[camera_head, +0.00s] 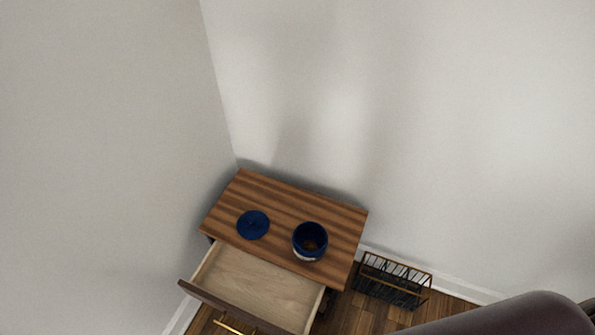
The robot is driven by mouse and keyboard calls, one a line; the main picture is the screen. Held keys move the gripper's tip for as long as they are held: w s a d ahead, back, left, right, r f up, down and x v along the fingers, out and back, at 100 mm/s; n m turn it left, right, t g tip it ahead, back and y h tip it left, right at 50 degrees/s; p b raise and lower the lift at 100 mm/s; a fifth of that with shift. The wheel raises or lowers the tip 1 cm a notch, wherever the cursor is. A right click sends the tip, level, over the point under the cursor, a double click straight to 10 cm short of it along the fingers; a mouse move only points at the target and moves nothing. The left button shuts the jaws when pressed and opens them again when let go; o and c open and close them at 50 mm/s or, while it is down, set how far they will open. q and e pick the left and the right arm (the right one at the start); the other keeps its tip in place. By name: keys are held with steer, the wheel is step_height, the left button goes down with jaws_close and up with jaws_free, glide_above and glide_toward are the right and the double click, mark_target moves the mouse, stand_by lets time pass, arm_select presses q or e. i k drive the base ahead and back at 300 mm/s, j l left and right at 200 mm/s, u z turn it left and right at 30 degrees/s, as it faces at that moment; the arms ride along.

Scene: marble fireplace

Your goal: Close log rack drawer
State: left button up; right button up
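A small wooden cabinet (283,193) with a striped brown top stands in the corner of the room. Its drawer (256,281) is pulled out toward the bottom of the view and looks empty. The drawer has a dark wooden front (230,308) and a brass handle (232,327), partly cut off at the bottom edge. The cabinet's lower part is hidden. Neither of my grippers is in view.
A black and brass wire rack (393,282) stands on the wooden floor to the right. A dark rounded surface (520,316) fills the lower right. Walls close in behind and left.

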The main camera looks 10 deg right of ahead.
mark_target(270, 299)
steer(key=k+j, duration=0.4)
steer(key=k+j+z, duration=0.15)
steer(key=k+j, duration=0.2)
steer(key=k, duration=0.15)
steer(key=l+u, duration=0.2)
steer(key=k+l, duration=0.05)
